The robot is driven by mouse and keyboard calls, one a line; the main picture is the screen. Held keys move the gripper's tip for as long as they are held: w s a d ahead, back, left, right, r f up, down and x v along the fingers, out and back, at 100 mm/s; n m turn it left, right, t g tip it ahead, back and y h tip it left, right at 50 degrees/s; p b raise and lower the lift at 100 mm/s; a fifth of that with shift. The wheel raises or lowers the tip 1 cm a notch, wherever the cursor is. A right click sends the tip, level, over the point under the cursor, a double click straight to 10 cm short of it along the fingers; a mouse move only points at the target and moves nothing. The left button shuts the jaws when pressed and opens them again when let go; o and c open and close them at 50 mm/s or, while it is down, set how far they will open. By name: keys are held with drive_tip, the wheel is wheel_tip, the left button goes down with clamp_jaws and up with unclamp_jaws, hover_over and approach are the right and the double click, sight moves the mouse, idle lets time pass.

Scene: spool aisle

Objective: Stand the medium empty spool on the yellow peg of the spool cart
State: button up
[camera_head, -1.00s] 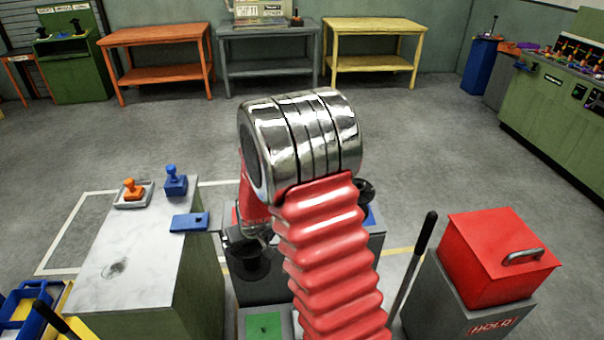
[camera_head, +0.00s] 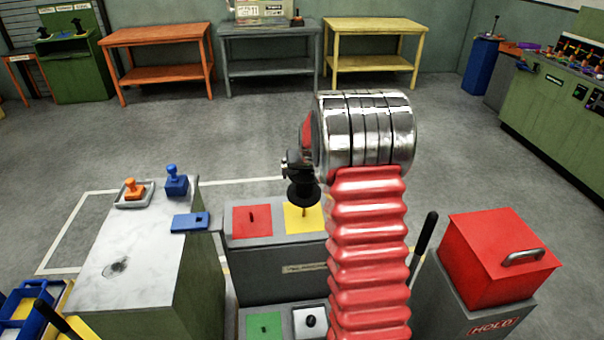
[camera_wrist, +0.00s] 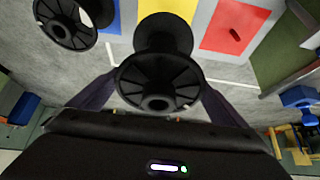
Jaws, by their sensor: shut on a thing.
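My gripper (camera_head: 298,166) is shut on a black spool (camera_head: 303,190), held roughly upright over the yellow square of the spool cart (camera_head: 275,262). The yellow peg (camera_head: 304,212) shows just below the spool's lower flange; I cannot tell whether its tip is inside the bore. In the wrist view the held spool (camera_wrist: 155,80) sits between my two fingers, with the yellow square (camera_wrist: 168,8) behind it. My arm hides the cart's right part in the head view.
Another black spool (camera_wrist: 68,22) stands by the blue square (camera_wrist: 108,16). The red square (camera_head: 252,221) has a bare peg. A marble-topped cabinet (camera_head: 135,245) stands left of the cart, and a red lidded bin (camera_head: 497,258) right.

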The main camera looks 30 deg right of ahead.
drive_tip(key=shift+s+a, duration=0.1)
drive_tip(key=shift+f, duration=0.5)
drive_tip(key=shift+w+d+f, duration=0.15)
drive_tip(key=shift+f, duration=1.05)
drive_tip(key=shift+w+d+f, duration=0.1)
drive_tip(key=shift+w+f, duration=0.05)
drive_tip(key=shift+f, duration=1.05)
wheel_tip(320, 180, down, 7)
drive_tip(key=w, duration=0.1)
drive_tip(key=shift+d, duration=0.25)
idle(3.4)
drive_tip(key=o, duration=1.7)
drive_tip(key=shift+c, duration=0.2)
drive_tip(key=shift+r, duration=0.1)
